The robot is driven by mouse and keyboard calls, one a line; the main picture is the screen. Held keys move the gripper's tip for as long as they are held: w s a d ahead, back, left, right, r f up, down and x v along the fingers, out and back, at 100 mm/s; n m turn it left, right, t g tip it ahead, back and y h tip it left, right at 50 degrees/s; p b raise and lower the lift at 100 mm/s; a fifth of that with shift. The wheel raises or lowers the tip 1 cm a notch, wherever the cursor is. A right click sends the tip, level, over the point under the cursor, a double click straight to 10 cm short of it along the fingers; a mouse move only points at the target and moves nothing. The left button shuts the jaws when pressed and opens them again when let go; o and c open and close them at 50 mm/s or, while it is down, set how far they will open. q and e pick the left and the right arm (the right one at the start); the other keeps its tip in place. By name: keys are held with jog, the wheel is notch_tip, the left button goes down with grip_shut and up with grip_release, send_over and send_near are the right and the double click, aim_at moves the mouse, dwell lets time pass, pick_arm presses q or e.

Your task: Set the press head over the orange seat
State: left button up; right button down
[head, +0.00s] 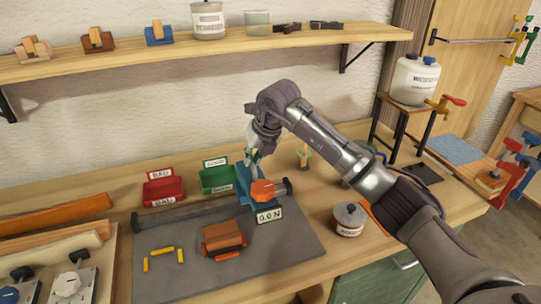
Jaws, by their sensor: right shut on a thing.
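The blue press head (243,187) stands at the right part of a dark rail at the back of the grey mat. It has an orange round part (262,190) in front and a small "0.0 N" readout (269,215) below. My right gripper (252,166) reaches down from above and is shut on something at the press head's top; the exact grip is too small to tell. A brown-orange block (223,236), perhaps the orange seat, sits on the mat to the front left of the press head, not beneath it. My left gripper is not in view.
A red bin (163,187) and a green bin (216,178) stand behind the rail. Several small yellow pieces (162,251) lie on the grey mat (200,277). A white-and-red can (349,219) stands right of the mat, near my right arm. A shelf (110,58) hangs above.

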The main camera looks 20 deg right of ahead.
jog(key=a+b, duration=0.1)
jog(key=a, duration=1)
jog(key=shift+s+a, duration=0.15)
jog(key=c, duration=1.2)
grip_release()
jog(key=v, duration=1.2)
